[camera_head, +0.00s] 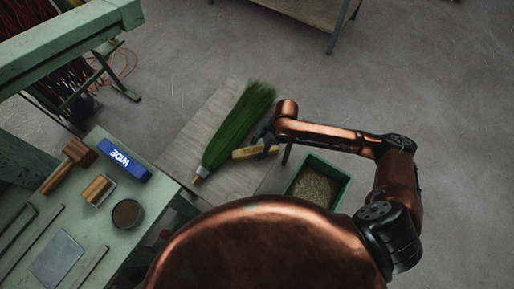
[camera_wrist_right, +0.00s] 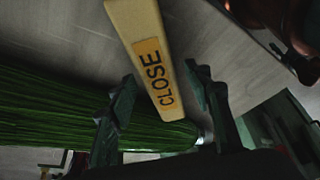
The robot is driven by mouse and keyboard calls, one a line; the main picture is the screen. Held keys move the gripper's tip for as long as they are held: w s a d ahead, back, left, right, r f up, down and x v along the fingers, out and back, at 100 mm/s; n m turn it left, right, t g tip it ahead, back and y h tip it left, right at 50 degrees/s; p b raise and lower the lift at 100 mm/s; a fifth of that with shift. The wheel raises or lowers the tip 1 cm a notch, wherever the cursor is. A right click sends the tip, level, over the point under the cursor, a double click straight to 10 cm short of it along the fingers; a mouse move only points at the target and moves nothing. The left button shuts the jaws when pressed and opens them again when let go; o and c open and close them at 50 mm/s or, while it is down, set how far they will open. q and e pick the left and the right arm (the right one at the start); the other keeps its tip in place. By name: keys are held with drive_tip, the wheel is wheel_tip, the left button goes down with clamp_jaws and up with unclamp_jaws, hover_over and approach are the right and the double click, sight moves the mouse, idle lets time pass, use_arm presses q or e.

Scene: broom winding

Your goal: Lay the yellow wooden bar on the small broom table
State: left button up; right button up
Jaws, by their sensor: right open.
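The yellow wooden bar (camera_head: 248,153), labelled "CLOSE", is at the right part of the small broom table (camera_head: 192,142), beside the green broom (camera_head: 238,126). In the right wrist view the bar (camera_wrist_right: 143,28) extends between the fingers of my right gripper (camera_wrist_right: 162,95), which are apart on either side of it. In the head view my right gripper (camera_head: 264,142) is at the bar's right end and partly hides it. Whether the bar touches the table top cannot be told. My left gripper is not in view.
A green bin (camera_head: 345,183) of grainy material stands right of the small table. A green workbench (camera_head: 160,190) at left holds a mallet (camera_head: 68,166), a blue "WIDE" block (camera_head: 124,160), a spool (camera_head: 98,190) and a round tin (camera_head: 127,213). Open floor lies beyond.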

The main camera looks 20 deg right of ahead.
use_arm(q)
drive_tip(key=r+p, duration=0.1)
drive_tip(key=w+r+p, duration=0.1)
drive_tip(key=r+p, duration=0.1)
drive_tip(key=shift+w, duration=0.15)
use_arm(e)
drive_tip(key=v, duration=1.2)
